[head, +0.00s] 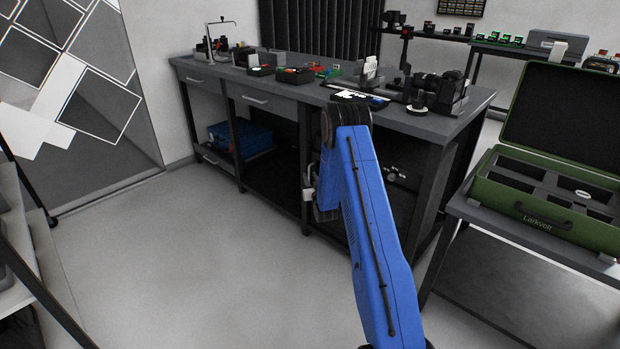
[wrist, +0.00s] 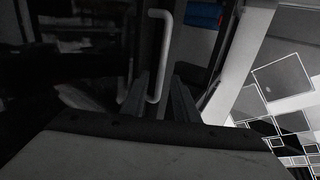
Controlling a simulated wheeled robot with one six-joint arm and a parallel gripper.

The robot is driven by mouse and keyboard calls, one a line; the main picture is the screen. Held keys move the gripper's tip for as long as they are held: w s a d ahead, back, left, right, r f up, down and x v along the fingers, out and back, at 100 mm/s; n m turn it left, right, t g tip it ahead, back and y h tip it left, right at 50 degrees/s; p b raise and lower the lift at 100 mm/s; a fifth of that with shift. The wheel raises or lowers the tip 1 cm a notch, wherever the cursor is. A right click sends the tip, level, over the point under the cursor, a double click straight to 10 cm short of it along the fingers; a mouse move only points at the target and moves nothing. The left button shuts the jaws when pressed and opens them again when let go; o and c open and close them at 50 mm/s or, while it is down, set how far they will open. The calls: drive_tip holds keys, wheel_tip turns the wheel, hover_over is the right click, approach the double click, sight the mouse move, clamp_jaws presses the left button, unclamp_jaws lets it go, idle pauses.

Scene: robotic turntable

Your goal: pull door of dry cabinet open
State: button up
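The dry cabinet is the dark unit under the workbench, partly hidden behind my blue arm in the head view (head: 400,182). In the wrist view its door looks like a dark, glossy panel (wrist: 85,55). A pale, bracket-shaped door handle (wrist: 162,50) runs upright in the middle of that view. My gripper (wrist: 162,88) is open, with its two dark fingers apart and the lower part of the handle between them. Whether either finger touches the handle is unclear. In the head view my gripper is mostly hidden behind the arm. I see no clear door gap.
The workbench (head: 285,88) carries small parts and equipment. A blue case (head: 240,139) sits on its lower shelf at left. An open green case (head: 548,215) stands on a side table at right. Black bench legs stand near my gripper. The floor at left is clear.

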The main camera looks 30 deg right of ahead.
drive_tip(key=shift+w+d, duration=0.1)
drive_tip(key=shift+w, duration=0.45)
clamp_jaws()
